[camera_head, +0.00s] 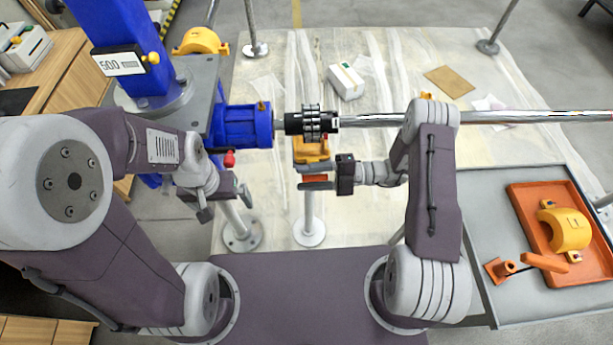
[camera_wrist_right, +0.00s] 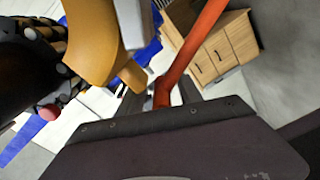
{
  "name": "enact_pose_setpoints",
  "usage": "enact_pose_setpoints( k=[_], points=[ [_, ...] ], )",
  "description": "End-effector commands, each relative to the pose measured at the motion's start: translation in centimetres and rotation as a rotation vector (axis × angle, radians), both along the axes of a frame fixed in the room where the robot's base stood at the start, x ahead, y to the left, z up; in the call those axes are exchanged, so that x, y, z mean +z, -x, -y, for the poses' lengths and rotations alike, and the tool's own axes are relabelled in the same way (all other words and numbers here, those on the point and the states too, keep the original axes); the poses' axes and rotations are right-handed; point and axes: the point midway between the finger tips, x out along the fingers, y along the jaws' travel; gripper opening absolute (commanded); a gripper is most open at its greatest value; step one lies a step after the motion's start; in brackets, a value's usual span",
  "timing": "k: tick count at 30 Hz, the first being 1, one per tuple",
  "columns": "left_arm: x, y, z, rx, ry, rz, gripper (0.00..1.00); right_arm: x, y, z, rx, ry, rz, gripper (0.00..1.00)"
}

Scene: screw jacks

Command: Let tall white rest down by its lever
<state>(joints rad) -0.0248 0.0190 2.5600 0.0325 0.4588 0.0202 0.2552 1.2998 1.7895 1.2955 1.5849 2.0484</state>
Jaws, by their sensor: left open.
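The tall white rest (camera_head: 310,205) stands under the shaft on a thin post with a round white base. Its yellow saddle (camera_head: 312,150) is just below the black coupling; the saddle also shows large in the right wrist view (camera_wrist_right: 92,35). Its orange lever (camera_head: 315,178) lies at my right gripper (camera_head: 312,178). In the right wrist view the lever (camera_wrist_right: 190,52) runs down between my two fingers (camera_wrist_right: 160,98). Whether they press on it is unclear. My left gripper (camera_head: 226,203) is open and empty, left of the rest, below the blue motor.
A long steel shaft (camera_head: 480,118) runs right from the black coupling (camera_head: 311,123) and blue motor (camera_head: 241,126). A grey table (camera_head: 485,210) at right bears an orange tray (camera_head: 525,215) with a yellow saddle part. A white box (camera_head: 346,81) lies on the floor sheet.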

Motion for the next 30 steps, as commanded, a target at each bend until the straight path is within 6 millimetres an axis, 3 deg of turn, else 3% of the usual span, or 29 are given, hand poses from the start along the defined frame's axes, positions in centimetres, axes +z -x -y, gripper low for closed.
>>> enact_pose_setpoints(
  k=[9,13,30],
  points=[
    [-0.3,0.0,0.0,0.000,0.000,0.000,1.00,0.0,-0.3,6.5,-0.008,0.001,0.006,0.40],
    [-0.4,0.0,0.0,0.000,0.000,0.000,1.00,0.0,-0.3,8.3,-0.007,0.000,0.004,0.40],
    [-0.4,0.0,0.0,0.000,0.000,0.000,1.00,0.0,-0.1,8.9,-0.001,-0.001,0.001,0.40]
  ],
)
